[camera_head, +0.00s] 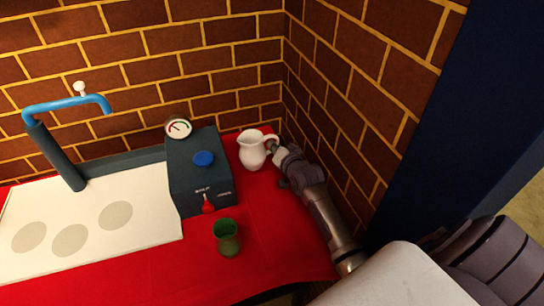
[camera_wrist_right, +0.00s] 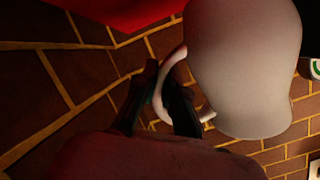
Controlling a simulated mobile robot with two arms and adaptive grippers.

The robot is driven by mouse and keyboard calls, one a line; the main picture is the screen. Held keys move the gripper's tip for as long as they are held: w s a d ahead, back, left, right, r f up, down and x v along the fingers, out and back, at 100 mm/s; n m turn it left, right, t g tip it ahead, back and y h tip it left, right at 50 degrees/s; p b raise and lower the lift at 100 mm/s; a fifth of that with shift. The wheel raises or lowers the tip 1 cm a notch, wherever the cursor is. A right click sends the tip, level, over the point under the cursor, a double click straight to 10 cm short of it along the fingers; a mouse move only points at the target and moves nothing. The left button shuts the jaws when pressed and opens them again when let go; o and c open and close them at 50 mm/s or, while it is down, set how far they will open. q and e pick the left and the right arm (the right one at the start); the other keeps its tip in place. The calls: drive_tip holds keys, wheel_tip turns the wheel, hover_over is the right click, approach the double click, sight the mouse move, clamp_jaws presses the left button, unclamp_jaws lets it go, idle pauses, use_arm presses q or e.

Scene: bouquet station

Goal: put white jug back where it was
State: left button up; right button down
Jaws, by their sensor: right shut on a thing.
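The white jug (camera_head: 252,150) is upright at the back right corner of the red-topped counter, close to the brick walls. In the head view I cannot tell whether its base touches the counter. My right gripper (camera_head: 277,152) comes in from the right and is shut on the jug's handle. In the right wrist view the jug body (camera_wrist_right: 245,65) fills the upper right, and the dark fingers (camera_wrist_right: 165,105) are around its curved handle (camera_wrist_right: 165,75). My left gripper is not in view.
A dark box (camera_head: 200,175) with a blue knob and a gauge stands left of the jug. A green glass (camera_head: 227,238) stands in front of it. A white panel (camera_head: 95,225) and blue tap (camera_head: 70,105) are at left. Red counter (camera_head: 275,225) is clear at front right.

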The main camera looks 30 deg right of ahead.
wheel_tip(320, 180, down, 3)
drive_tip(key=shift+w+d+f, duration=0.1)
drive_tip(key=shift+d, duration=0.05)
drive_tip(key=shift+f, duration=0.35)
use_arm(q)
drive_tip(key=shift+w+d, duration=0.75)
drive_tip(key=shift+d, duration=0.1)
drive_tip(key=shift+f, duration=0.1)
use_arm(e)
drive_tip(key=c, duration=1.7)
unclamp_jaws()
drive_tip(key=shift+f, duration=0.25)
drive_tip(key=o, duration=0.5)
drive_tip(key=shift+c, duration=0.2)
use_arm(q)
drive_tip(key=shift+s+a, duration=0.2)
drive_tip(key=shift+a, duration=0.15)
